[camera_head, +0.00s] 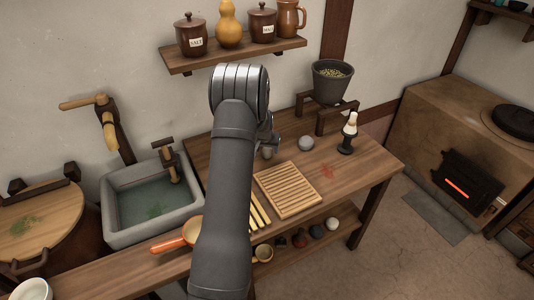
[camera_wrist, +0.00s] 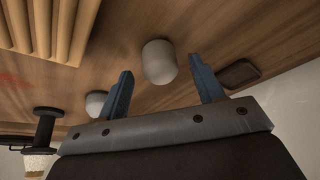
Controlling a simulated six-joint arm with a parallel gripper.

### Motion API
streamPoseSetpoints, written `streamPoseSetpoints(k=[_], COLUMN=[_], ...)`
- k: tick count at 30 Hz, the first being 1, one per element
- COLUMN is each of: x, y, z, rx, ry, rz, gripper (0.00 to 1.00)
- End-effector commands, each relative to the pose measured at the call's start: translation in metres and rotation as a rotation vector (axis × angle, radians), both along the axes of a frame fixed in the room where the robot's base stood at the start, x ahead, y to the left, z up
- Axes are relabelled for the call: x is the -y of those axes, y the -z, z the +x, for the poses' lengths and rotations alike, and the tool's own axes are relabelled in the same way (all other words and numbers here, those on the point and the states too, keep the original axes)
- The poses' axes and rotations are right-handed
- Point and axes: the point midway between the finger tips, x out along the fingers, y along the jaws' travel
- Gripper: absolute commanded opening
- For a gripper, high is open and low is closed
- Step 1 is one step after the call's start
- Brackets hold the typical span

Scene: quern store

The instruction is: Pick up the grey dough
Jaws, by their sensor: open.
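A grey, round-topped lump (camera_wrist: 159,58) stands on the wooden table between the two fingertips of my gripper (camera_wrist: 160,72) as seen in the wrist view. It also shows, partly covered, just below my gripper in the head view (camera_head: 267,153). My gripper is open, with a gap on both sides of the lump; I cannot tell its height above the table. A second smooth grey ball (camera_head: 306,143) sits to the right on the table; the left finger partly covers it in the wrist view (camera_wrist: 94,103). I cannot tell which of the two is the dough.
A slatted wooden board (camera_head: 287,190) lies in front of the lumps. A dark stand with a pale top (camera_head: 346,142) is to the right. A bucket (camera_head: 332,82) sits on a raised rack behind. A small dark block (camera_wrist: 240,73) lies beyond the right finger.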

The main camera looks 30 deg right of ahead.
Motion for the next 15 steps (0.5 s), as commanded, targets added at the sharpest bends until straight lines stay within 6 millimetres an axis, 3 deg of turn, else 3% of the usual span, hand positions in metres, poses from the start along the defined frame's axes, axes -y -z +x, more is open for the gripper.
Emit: streamPoseSetpoints(k=[4, 12, 13, 15], x=[0.0029, 0.0036, 0.0035, 0.0035], y=[0.013, 0.0152, 0.0152, 0.0152], z=[0.004, 0.0048, 0.0047, 0.0047], rx=[-0.001, 0.0, 0.0, 0.0], ry=[-0.001, -0.001, -0.001, -0.001], rz=[0.0, 0.0, 0.0, 0.0], gripper=[0.61, 0.61, 0.59, 0.46])
